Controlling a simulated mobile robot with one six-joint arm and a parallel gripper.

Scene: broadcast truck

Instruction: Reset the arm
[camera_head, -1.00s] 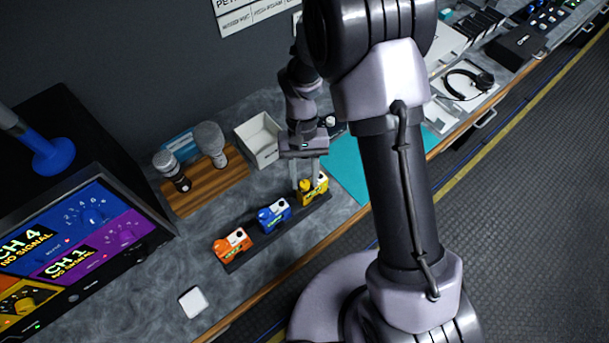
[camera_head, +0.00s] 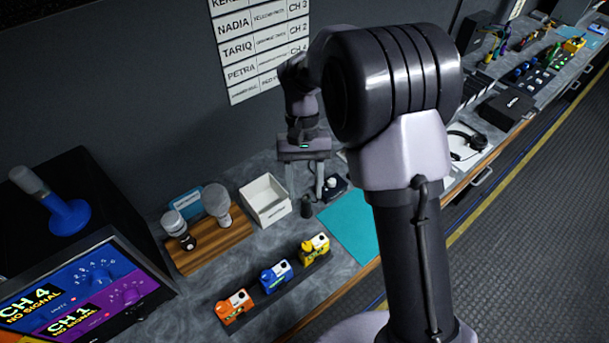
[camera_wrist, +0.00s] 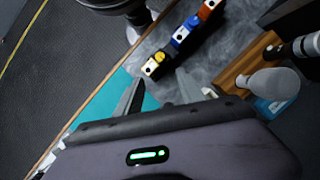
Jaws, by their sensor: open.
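My gripper (camera_head: 304,180) is raised above the counter (camera_head: 208,286), beside the white open box in the head view. Its fingers are apart and nothing is between them. In the wrist view, the open fingers of my gripper (camera_wrist: 160,90) point toward the counter. The yellow pack (camera_head: 315,247) sits in the dark tray (camera_head: 259,301), beside the blue pack (camera_head: 276,276) and the orange pack (camera_head: 235,306). The yellow pack also shows in the wrist view (camera_wrist: 154,66), apart from my fingers. My arm hides part of the counter at the right.
The white box (camera_head: 266,203) stands behind the tray. Two microphones (camera_head: 218,203) stand on a wooden board (camera_head: 205,247). A teal mat (camera_head: 345,228) lies right of the box. A monitor (camera_head: 85,300) stands at the left. Headphones (camera_head: 466,143) lie at the right.

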